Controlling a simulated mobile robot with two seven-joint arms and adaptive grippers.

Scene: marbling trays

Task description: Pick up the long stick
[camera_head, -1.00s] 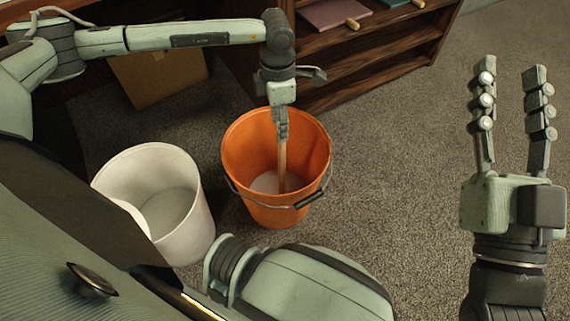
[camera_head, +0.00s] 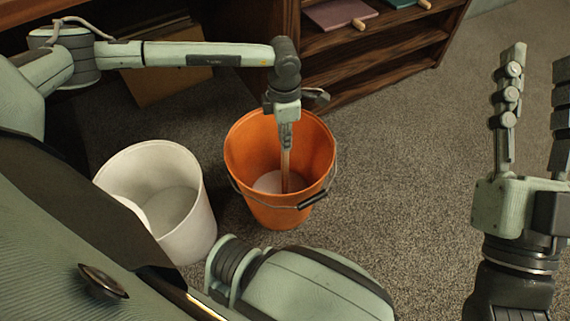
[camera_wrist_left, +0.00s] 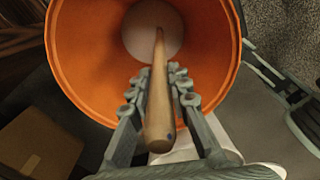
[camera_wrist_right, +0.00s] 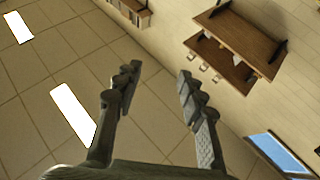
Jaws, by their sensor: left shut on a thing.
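The long wooden stick (camera_head: 286,172) stands nearly upright inside the orange bucket (camera_head: 238,150), its lower end down at the pale bottom. My left gripper (camera_head: 286,140) is over the bucket, pointing down, and is shut on the stick's upper part. In the left wrist view the stick (camera_wrist_left: 159,105) runs between the fingers (camera_wrist_left: 158,88) toward the pale bottom of the bucket (camera_wrist_left: 75,55). My right gripper (camera_head: 535,110) is open and empty, raised at the right. It also shows open in the right wrist view (camera_wrist_right: 158,85).
A white bucket (camera_head: 203,205) stands just left of the orange one. A cardboard box (camera_head: 168,82) is behind them. A wooden shelf (camera_head: 385,52) with a mauve board (camera_head: 338,13) is at the back. Carpet to the right is clear.

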